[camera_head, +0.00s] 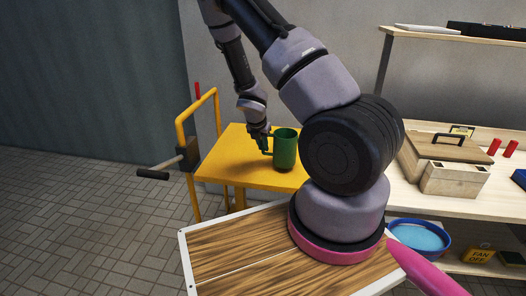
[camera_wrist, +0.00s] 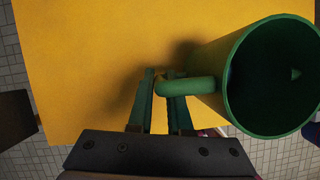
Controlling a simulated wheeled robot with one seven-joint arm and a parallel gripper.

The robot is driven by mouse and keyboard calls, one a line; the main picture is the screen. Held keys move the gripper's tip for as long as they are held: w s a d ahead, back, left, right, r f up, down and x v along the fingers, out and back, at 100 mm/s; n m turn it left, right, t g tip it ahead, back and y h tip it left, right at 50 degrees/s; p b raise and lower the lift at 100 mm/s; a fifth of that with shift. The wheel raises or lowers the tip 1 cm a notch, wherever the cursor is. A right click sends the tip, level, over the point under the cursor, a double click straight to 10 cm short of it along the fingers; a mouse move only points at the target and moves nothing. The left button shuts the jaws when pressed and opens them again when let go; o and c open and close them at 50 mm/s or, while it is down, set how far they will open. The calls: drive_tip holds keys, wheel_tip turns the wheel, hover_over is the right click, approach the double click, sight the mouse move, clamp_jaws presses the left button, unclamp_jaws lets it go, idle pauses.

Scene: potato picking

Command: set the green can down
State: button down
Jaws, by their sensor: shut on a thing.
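The green can (camera_head: 285,149) is an upright, open-topped mug shape with a side handle. It is over the yellow table top (camera_head: 229,163), near its right part; a dark shadow lies under it, and I cannot tell whether its base touches. My gripper (camera_head: 268,144) is at the can's left side, shut on the handle. In the wrist view the green can (camera_wrist: 272,75) fills the right side, its mouth open and dark inside. My gripper's fingers (camera_wrist: 161,86) there are on either side of the end of its handle (camera_wrist: 188,86).
The yellow table top is bare to the left of the can. A yellow frame with a black handle (camera_head: 153,174) stands at the table's left. A bench at right holds a wooden box (camera_head: 455,178) and red items (camera_head: 511,148); a blue bowl (camera_head: 418,237) is below.

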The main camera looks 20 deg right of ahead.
drive_tip(key=shift+d+f, duration=0.1)
drive_tip(key=shift+f, duration=1.05)
drive_tip(key=c, duration=0.8)
unclamp_jaws()
drive_tip(key=shift+f, duration=0.1)
drive_tip(key=shift+c, duration=0.2)
